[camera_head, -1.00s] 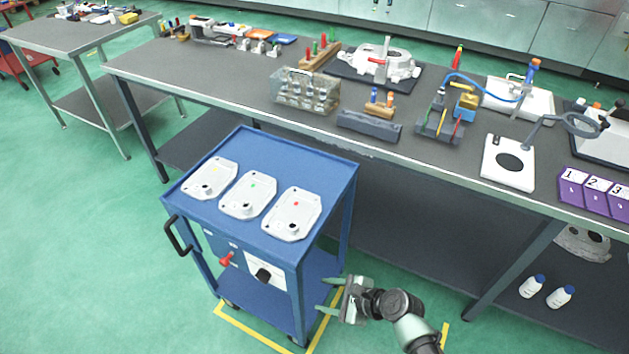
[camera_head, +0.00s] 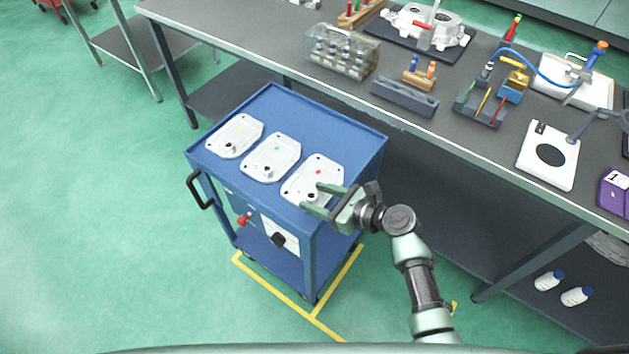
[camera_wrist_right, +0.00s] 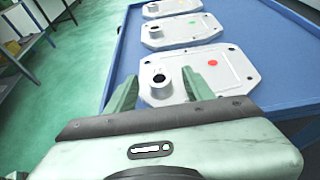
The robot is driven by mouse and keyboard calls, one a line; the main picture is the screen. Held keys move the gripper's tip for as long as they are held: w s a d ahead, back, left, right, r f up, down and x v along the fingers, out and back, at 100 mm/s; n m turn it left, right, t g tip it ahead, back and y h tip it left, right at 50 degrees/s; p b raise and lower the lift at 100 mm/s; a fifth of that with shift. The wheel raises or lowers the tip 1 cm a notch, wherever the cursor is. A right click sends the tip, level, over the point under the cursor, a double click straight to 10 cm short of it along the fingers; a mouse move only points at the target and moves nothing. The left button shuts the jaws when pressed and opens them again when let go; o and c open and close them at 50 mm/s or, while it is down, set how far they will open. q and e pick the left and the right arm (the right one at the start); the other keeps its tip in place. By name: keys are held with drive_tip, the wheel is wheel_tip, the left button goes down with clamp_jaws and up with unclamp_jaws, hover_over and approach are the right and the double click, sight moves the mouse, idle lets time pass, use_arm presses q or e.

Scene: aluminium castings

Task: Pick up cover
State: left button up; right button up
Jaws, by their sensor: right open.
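Three pale grey covers lie in a row on the blue cart's top (camera_head: 345,128): one with a yellow dot (camera_head: 234,136), one with a green dot (camera_head: 270,157) and one with a red dot (camera_head: 318,171). My right gripper (camera_head: 321,199) is open and empty at the near edge of the red-dot cover. The green-dot cover (camera_wrist_right: 181,31) lies beyond. My left gripper is not in view.
Open green floor lies to the left.

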drive_tip(key=shift+w+a+f, duration=0.1)
drive_tip(key=shift+w+a, duration=0.05)
clamp_jaws()
